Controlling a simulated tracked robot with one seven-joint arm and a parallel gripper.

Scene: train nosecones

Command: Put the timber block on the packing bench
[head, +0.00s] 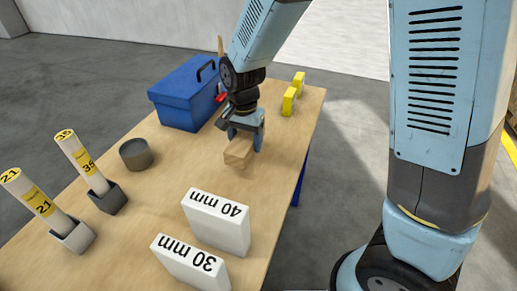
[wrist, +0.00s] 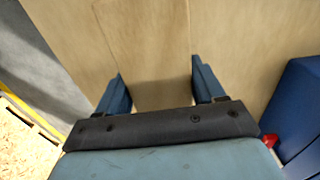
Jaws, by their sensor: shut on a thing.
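The timber block (head: 238,154) is a small pale wooden piece over the far middle part of the packing bench (head: 165,195), which has a light wooden top. My gripper (head: 244,138) points down from above and is shut on the block, with one finger at each side. In the wrist view the block (wrist: 147,45) lies between the two fingers of my gripper (wrist: 160,76), with the bench top behind it. I cannot tell whether the block's underside touches the bench or hangs just above it.
A blue toolbox (head: 186,95) stands left of my gripper. A round grey tin (head: 136,154), two labelled tubes in grey holders and white blocks marked 40 mm (head: 217,223) and 30 mm (head: 190,264) stand nearer. Yellow pieces (head: 289,101) stand behind. The bench right of the block is clear.

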